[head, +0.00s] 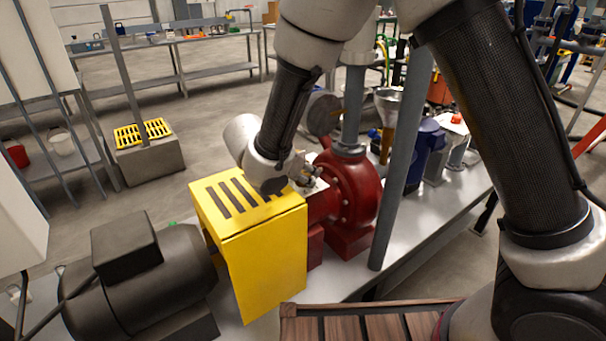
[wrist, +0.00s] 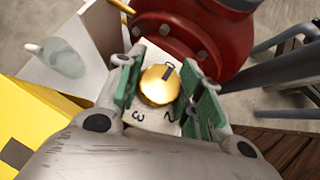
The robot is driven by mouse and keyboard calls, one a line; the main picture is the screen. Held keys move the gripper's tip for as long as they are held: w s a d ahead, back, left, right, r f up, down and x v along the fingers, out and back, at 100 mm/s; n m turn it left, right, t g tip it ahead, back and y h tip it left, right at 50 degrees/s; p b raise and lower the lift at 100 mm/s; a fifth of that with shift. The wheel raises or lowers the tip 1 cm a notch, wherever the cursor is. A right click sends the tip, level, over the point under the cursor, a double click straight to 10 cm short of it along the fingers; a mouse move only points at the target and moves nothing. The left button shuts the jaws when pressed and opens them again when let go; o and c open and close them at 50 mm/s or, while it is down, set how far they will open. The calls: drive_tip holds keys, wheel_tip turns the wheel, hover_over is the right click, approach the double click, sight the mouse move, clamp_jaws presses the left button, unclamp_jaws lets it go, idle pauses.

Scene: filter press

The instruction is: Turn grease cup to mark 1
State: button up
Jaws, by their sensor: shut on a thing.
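The grease cup (wrist: 158,88) shows in the wrist view as a round brass cap with a short dark pointer line near its upper right edge. It sits on a pale plate (wrist: 152,122) with the figures 3 and 2 readable along the lower edge; I cannot see a figure 1. My gripper (wrist: 161,68) is shut on the cup, one green-padded finger on each side. In the head view my gripper (head: 303,172) is beside the red pump housing (head: 347,190), and it hides the cup there.
A slotted yellow guard (head: 265,260) stands just left of my gripper, with a dark motor (head: 150,275) beyond it. A grey post (head: 402,160) rises right of the pump. A funnel (head: 388,103) and a blue unit (head: 425,148) stand farther along the bench.

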idle(0.4)
drive_tip(key=o, duration=1)
drive_tip(key=shift+r, duration=0.1)
drive_tip(key=v, duration=1.1)
drive_tip(key=shift+s+a+r, duration=0.15)
drive_tip(key=shift+s+r, duration=0.1)
drive_tip(key=shift+s, duration=0.05)
